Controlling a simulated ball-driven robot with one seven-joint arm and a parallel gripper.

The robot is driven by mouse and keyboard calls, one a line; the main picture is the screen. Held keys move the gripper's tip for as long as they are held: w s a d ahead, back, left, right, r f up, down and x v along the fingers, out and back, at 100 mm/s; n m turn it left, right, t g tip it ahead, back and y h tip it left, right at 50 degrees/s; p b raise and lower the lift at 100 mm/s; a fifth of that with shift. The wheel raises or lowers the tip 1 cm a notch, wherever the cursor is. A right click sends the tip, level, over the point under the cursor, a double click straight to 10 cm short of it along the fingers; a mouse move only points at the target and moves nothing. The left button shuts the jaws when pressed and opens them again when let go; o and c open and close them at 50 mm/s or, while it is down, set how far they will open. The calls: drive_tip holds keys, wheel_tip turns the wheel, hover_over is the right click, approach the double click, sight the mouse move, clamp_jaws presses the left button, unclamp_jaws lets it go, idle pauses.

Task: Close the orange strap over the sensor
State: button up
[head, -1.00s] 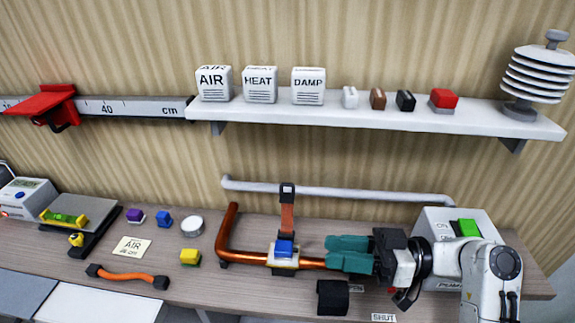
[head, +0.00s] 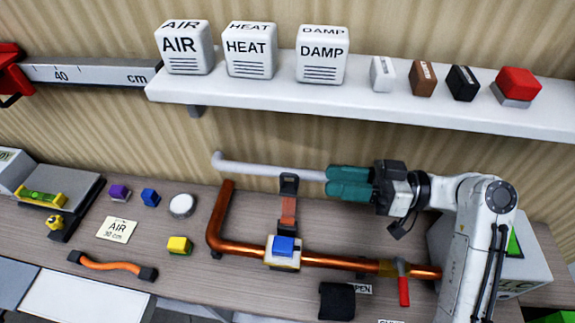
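The orange strap (head: 288,209) stands upright behind the copper pipe, with a black buckle (head: 289,184) at its top end. The sensor (head: 284,246), a blue block on a pale base, sits on the copper pipe (head: 329,261) just in front of the strap's foot. The strap does not lie over the sensor. My gripper (head: 328,181) points left, its teal fingertips to the right of the buckle and apart from it in the picture. The fingers look close together with nothing seen between them; any gap is unclear.
A red-handled valve (head: 403,283) is on the pipe to the right. A pale pipe (head: 266,170) runs along the wall behind. A black block (head: 336,301) lies in front. The shelf (head: 230,98) with white blocks overhangs above. Small items and an orange strap with black ends (head: 112,265) lie left.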

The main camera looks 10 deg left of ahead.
sight(287, 174)
drive_tip(key=a+p, duration=0.2)
drive_tip(key=a, duration=0.7)
drive_tip(key=shift+w+a, duration=0.15)
drive_tip(key=shift+a, duration=0.2)
drive_tip(key=shift+c, duration=0.3)
clamp_jaws()
